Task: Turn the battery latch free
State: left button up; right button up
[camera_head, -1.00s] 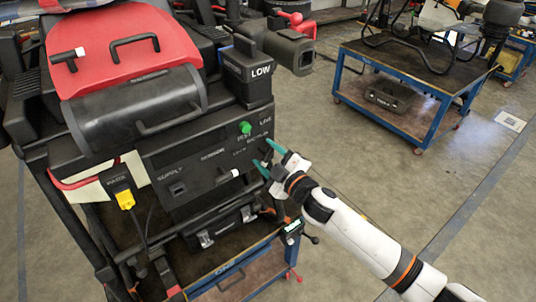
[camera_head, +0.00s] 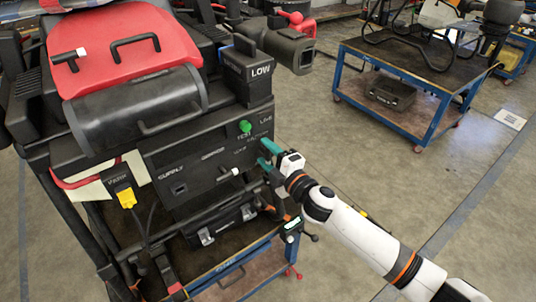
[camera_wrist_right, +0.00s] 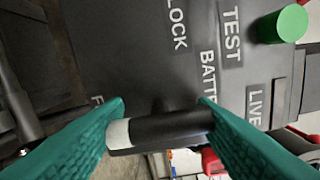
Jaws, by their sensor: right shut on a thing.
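The battery latch (camera_wrist_right: 168,128) is a black bar with a white end, on the dark front panel (camera_wrist_right: 120,50) of the machine. In the right wrist view it lies crosswise between the two teal fingertips of my right gripper (camera_wrist_right: 160,114), which is shut on it. The panel labels LOCK, TEST, LIVE and part of BATTERY show beside it; a letter F shows at lower left. In the head view my right gripper (camera_head: 266,153) is at the right end of the panel and hides the latch. My left gripper is not in view.
A green TEST button (camera_head: 245,126) sticks out just above the latch area. A white-tipped supply lever (camera_head: 228,174) is to the left on the panel. The block marked LOW (camera_head: 250,75) stands above. A blue cart (camera_head: 400,123) stands at the back right, with open floor between.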

dwell(0.3)
jog(key=o, duration=0.8)
jog(key=b+v, duration=0.3)
jog(key=v, duration=0.9)
